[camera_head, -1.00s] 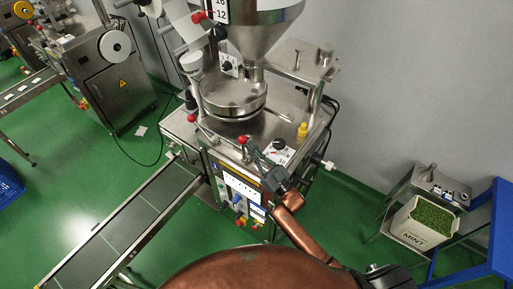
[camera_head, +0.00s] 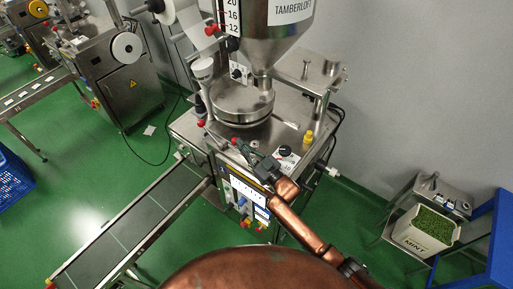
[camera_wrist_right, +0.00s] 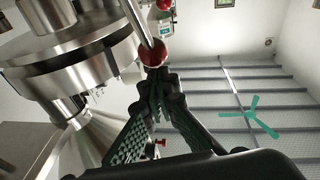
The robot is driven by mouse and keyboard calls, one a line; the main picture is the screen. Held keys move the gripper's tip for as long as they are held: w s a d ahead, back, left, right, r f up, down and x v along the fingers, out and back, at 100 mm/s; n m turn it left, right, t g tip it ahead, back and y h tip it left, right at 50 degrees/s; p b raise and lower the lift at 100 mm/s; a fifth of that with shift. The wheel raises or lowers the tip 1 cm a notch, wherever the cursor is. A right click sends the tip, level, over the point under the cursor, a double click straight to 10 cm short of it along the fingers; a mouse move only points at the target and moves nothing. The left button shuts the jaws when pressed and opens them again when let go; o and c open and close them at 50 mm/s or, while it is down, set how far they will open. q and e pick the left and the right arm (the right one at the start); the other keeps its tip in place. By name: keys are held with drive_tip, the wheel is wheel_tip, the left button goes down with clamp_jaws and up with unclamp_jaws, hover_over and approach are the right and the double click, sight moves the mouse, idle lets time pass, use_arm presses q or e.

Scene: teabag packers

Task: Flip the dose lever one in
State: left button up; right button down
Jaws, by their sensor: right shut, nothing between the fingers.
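The red ball knob (camera_head: 234,141) of a lever is at the front of the steel packing machine's top, just left of my right gripper (camera_head: 242,148). In the right wrist view the same knob (camera_wrist_right: 154,52) sits on a metal rod, right at the tips of my right gripper (camera_wrist_right: 155,76). The fingers are shut with nothing between them; the tips look against or very close to the knob, but I cannot tell if they touch. A second red knob (camera_head: 201,123) on a rod is further left. I cannot read which is lever one. My left gripper is not in view.
The steel hopper (camera_head: 272,42) and round dosing drum (camera_head: 243,105) stand behind the levers. A conveyor (camera_head: 140,222) runs to the lower left. A MINT bin (camera_head: 424,232) stands far right.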

drive_tip(key=shift+w+a+f+b, duration=0.35)
drive_tip(key=shift+w+a+b, duration=0.1)
drive_tip(key=shift+a+b, duration=0.1)
drive_tip(key=shift+w+a+f+b, duration=0.3)
drive_tip(key=shift+w+a+b, duration=0.15)
drive_tip(key=shift+a, duration=0.1)
drive_tip(key=shift+w+a, duration=0.15)
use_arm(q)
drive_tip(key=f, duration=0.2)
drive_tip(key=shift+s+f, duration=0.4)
use_arm(e)
drive_tip(key=shift+s+r+p, duration=0.2)
drive_tip(key=shift+r+p, duration=0.4)
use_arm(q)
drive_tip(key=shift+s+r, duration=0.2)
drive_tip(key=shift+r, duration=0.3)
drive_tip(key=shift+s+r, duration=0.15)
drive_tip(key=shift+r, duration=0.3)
use_arm(e)
drive_tip(key=s+d+r, duration=0.4)
drive_tip(key=s+d, duration=0.3)
drive_tip(key=s, duration=0.1)
drive_tip(key=shift+s+d+r, duration=0.15)
drive_tip(key=shift+d+r, duration=0.2)
drive_tip(key=shift+r, duration=0.05)
